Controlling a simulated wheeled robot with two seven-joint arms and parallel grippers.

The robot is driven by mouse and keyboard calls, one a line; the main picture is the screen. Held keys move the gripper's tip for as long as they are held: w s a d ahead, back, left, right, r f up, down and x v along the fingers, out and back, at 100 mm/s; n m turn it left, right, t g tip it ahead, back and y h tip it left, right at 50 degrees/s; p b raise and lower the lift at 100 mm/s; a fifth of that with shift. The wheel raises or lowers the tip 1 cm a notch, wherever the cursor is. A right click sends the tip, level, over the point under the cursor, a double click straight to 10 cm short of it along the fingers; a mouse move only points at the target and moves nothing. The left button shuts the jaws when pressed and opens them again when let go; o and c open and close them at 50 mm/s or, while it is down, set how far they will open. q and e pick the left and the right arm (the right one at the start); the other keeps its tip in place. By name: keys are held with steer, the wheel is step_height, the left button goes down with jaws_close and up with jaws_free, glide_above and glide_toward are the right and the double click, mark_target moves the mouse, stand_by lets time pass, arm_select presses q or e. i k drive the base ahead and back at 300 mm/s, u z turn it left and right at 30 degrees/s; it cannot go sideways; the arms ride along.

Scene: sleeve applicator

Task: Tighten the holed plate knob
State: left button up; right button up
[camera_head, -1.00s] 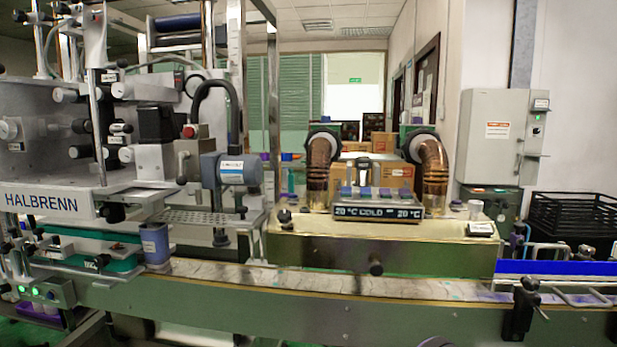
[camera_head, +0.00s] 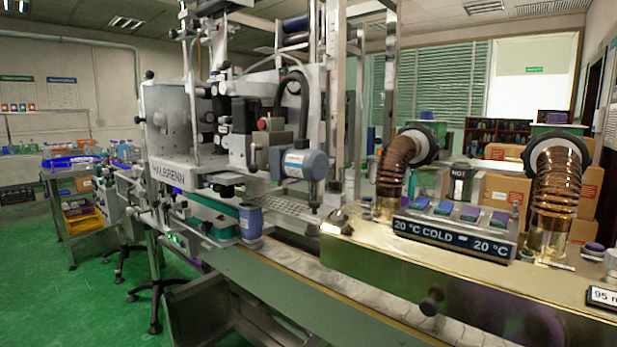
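The holed plate (camera_head: 292,206) is a pale perforated strip at the side of the labelling machine, beside the blue-grey motor (camera_head: 305,164). Its knob is too small and too crowded by nearby parts for me to pick out with certainty. Neither of my grippers is in view, so I cannot see whether they are open or shut.
The conveyor (camera_head: 300,268) runs from the machine toward the lower right. A blue cup (camera_head: 250,221) stands on it. The heater unit (camera_head: 455,231) with copper ducts is at right. Green floor (camera_head: 80,290) is open at left, with a wheeled stool base (camera_head: 155,290) on it.

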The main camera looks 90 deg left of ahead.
mark_target(334, 185)
steer(key=u, duration=2.55)
